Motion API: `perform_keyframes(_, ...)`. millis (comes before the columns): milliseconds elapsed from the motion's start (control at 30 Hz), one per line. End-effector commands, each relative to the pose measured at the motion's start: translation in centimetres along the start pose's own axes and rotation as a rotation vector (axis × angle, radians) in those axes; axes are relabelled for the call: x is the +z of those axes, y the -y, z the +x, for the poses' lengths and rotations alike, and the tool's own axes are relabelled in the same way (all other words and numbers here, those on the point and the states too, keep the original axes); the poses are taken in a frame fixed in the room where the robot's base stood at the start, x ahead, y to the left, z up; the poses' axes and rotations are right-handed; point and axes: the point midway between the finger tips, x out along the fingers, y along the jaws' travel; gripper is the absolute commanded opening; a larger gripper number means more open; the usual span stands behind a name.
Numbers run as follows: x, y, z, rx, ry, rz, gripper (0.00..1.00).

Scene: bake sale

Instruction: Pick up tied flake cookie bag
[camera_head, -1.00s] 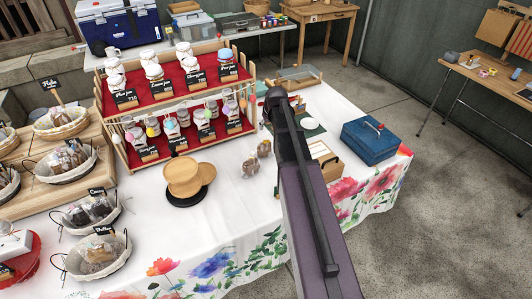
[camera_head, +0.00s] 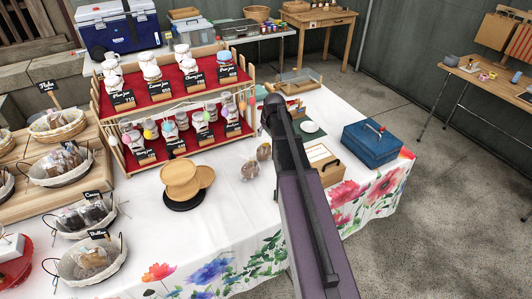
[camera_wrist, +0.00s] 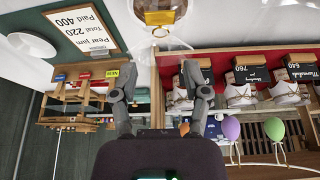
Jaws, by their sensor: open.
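Two small clear bags with brown contents, the front bag (camera_head: 249,169) and the back bag (camera_head: 264,152), stand on the white cloth left of my arm in the head view. I cannot tell which holds flake cookies. The wrist view, which is upside down, shows one clear bag (camera_wrist: 160,17) with a golden-brown filling and a gathered neck at the top edge. My gripper (camera_wrist: 159,70) is open and empty, its fingers apart, with the bag beyond the fingertips and not touching them. In the head view my arm hides the gripper.
A wooden box (camera_head: 325,162) and blue toolbox (camera_head: 371,143) are right of my arm. Baskets (camera_head: 57,126) line the left side.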

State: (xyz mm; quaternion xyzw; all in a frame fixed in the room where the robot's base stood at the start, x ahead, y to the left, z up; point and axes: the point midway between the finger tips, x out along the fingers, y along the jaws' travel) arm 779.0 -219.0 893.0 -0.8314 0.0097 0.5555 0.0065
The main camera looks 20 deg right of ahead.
Motion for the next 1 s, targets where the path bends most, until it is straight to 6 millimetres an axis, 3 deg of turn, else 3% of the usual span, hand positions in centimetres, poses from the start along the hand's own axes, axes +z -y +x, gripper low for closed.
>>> perform_keyframes(600,0.3,0.2,4.6,0.000,0.000,-0.001,0.60)
perform_keyframes(1000,0.2,0.3,5.0,-0.001,0.000,-0.002,0.60)
